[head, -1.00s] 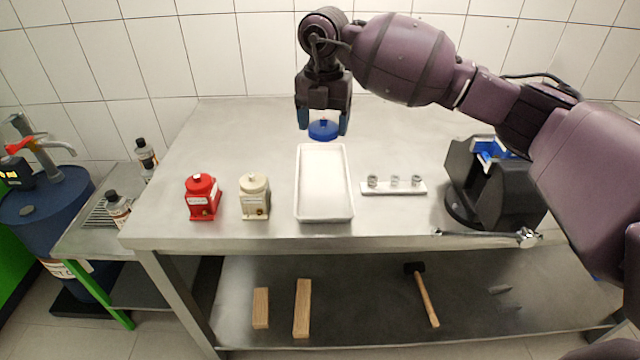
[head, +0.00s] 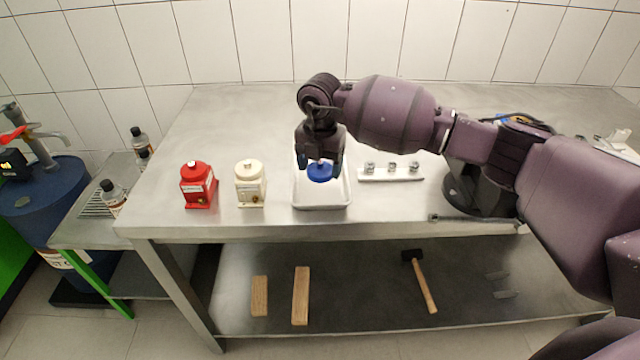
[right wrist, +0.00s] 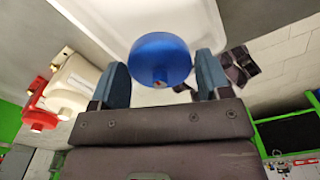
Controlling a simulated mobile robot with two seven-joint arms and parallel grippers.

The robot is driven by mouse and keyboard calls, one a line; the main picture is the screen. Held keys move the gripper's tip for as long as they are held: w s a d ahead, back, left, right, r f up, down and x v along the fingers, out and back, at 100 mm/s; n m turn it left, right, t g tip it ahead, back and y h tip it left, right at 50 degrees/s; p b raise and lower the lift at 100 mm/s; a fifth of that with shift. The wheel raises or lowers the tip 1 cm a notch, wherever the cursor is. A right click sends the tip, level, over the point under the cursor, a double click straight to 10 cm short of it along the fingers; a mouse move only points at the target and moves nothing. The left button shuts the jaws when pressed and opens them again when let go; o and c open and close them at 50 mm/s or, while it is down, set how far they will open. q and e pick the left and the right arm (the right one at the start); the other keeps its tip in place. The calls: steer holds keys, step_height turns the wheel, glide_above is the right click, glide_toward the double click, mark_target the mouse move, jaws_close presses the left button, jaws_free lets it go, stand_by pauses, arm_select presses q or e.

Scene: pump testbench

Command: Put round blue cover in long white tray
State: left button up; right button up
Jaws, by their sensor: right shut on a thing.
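The round blue cover (head: 319,172) is between the fingertips of my right gripper (head: 320,170), over the long white tray (head: 322,206). In the right wrist view the cover (right wrist: 160,60) shows as a blue disc with a small knob, held between the two blue-grey fingertips (right wrist: 160,82), with the white tray (right wrist: 205,22) behind it. My right gripper is shut on the cover. The exact height of the cover above the tray floor is hard to tell. The arm hides the far part of the tray in the head view. My left gripper is not in view.
A red canister (head: 198,186) and a cream canister (head: 250,184) stand left of the tray. A white strip with small metal parts (head: 391,173) lies to its right. A black machine (head: 470,190) stands further right. The table's far left is clear.

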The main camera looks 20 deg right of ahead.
mark_target(320, 194)
steer(key=shift+f, duration=2.9)
steer(key=shift+f+b, duration=0.15)
steer(key=shift+b, duration=0.15)
steer(key=o, duration=1)
steer(key=shift+r, duration=0.45)
step_height(320, 194, up, 12)
steer(key=shift+f+p, duration=0.25)
steer(key=shift+p, duration=0.1)
